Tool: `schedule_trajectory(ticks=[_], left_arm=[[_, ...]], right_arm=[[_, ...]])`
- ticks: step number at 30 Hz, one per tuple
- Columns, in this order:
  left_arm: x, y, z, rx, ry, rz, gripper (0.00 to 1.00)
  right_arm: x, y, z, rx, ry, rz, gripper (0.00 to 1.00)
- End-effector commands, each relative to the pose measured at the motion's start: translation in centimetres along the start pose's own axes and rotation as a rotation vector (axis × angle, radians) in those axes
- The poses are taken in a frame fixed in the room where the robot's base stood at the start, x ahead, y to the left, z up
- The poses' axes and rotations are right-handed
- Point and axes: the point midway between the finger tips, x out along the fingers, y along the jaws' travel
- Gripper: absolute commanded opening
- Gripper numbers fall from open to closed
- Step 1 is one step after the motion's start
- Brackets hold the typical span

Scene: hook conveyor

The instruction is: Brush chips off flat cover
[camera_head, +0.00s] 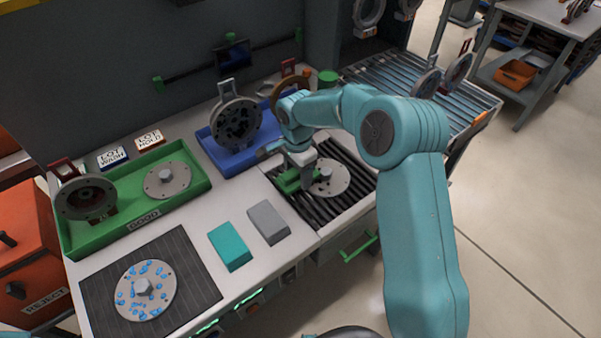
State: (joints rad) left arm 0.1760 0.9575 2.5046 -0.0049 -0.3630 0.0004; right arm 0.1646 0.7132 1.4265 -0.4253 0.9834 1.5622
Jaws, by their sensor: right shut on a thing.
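My right gripper (301,172) reaches down over the dark slatted grate (352,204) and is shut on a green brush (288,184), whose bristles are hard to make out. A round grey flat cover (336,183) with a central knob lies on the grate. The brush is at its left edge; I cannot tell whether they touch. I make out no chips on this cover. Another flat cover (128,303), strewn with blue chips, lies on the black ribbed mat (196,270) at the front left. My left gripper is not in view.
A green tray (200,180) marked GOOD holds a flat cover (167,181) and an upright ringed part (86,199). A blue tray (206,140) holds another upright part (236,123). Teal (230,246) and grey (268,222) blocks lie mid-bench. A red REJECT bin (30,245) stands left.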

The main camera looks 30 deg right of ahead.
Motion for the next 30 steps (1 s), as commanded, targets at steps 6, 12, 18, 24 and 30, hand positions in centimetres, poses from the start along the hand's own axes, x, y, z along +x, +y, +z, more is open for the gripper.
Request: schedule_trajectory(ticks=[6, 12, 18, 24, 30], left_arm=[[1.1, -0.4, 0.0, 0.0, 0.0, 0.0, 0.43], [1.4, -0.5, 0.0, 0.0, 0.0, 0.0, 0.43], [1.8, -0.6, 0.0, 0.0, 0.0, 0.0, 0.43], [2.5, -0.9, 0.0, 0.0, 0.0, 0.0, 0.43], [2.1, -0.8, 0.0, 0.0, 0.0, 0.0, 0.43]], right_arm=[[0.3, 1.4, 0.0, 0.001, 0.0, -0.001, 0.39], [0.3, 2.2, 0.0, 0.0, 0.0, 0.003, 0.39], [0.4, 2.9, 0.0, 0.001, -0.001, 0.004, 0.39], [0.3, 4.3, 0.0, 0.0, -0.001, 0.005, 0.39], [0.0, 4.0, 0.0, 0.0, -0.001, 0.005, 0.39]])
